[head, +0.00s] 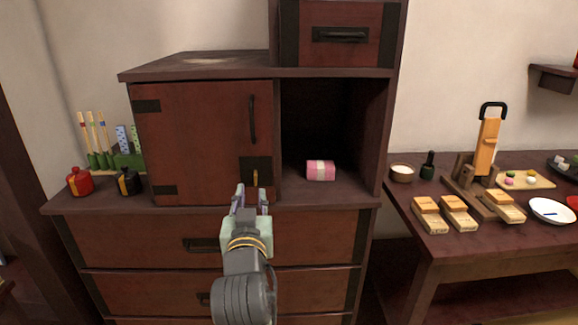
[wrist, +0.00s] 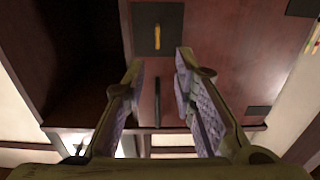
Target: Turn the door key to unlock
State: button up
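The small cabinet door (head: 195,140) is dark red with black corner plates and looks closed. Its long black handle (head: 252,119) is upright near the right edge. Below the handle, a brass-yellow key (head: 255,178) sits in a dark lock plate. In the wrist view the key (wrist: 157,37) stands out as a small upright yellow piece on the plate. My gripper (head: 251,191) is open and empty, in front of the door's lower right corner, with its fingertips just below the key in the picture. In the wrist view the fingers (wrist: 160,62) are spread, with the key beyond their tips.
Red (head: 79,182) and black (head: 128,183) small jars stand on the ledge at left. Drawers (head: 140,245) lie below. A low table (head: 415,263) at right bears wooden blocks and dishes.

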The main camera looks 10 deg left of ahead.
aim_at(255, 177)
jog(key=p+x, duration=0.1)
jog(key=x, duration=0.9)
jog(key=shift+w+d+f+p, duration=0.15)
jog(key=shift+w+f+p, duration=0.05)
jog(key=shift+w+p, duration=0.2)
jog(key=shift+c, duration=0.6)
grip_shut()
